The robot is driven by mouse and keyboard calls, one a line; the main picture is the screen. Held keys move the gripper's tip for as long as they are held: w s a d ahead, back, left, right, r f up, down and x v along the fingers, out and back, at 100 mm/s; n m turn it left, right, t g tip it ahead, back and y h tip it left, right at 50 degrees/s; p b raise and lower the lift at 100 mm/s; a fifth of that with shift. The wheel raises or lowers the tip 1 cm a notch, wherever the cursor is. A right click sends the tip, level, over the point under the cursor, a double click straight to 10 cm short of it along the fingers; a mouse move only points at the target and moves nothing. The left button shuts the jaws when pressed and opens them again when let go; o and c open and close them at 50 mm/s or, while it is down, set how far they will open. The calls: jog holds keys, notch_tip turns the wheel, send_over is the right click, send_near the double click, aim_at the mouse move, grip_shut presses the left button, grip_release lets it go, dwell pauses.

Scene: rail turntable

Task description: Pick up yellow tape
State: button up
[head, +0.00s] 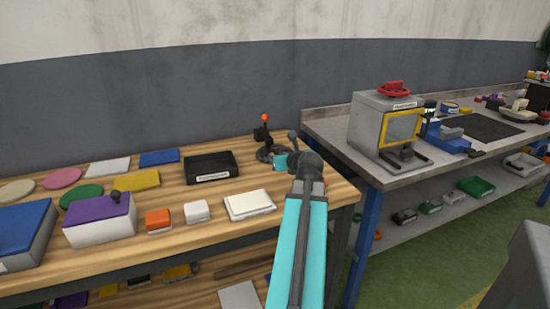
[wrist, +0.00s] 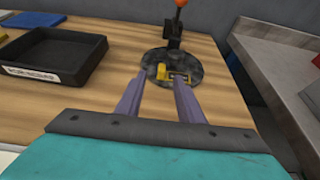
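A small yellow item (wrist: 161,71), which may be the yellow tape, sits on a dark round turntable (wrist: 152,60) in the wrist view. More yellow shows beside it to the right, near a small grey metal part, and I cannot tell whether it is the same object. My gripper (wrist: 160,78) is open, its two purple-grey fingers apart and pointing at the turntable, with the yellow item between and just beyond the tips. Nothing is held. In the head view the turntable (head: 265,153) is partly seen behind my arm, and the yellow item is hidden.
A dark lever with an orange knob (wrist: 180,3) rises behind the turntable. A black labelled tray (head: 211,167) lies to the left on the wooden bench (head: 150,210). A grey metal bench (head: 340,135) with a yellow-framed machine (head: 385,125) stands to the right.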

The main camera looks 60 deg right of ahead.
jog(key=shift+x, duration=1.65)
jog(key=shift+d+f, duration=0.1)
jog(key=shift+b+x, duration=0.3)
jog(key=shift+x, duration=2.2)
jog(key=shift+d, duration=0.15)
grip_shut()
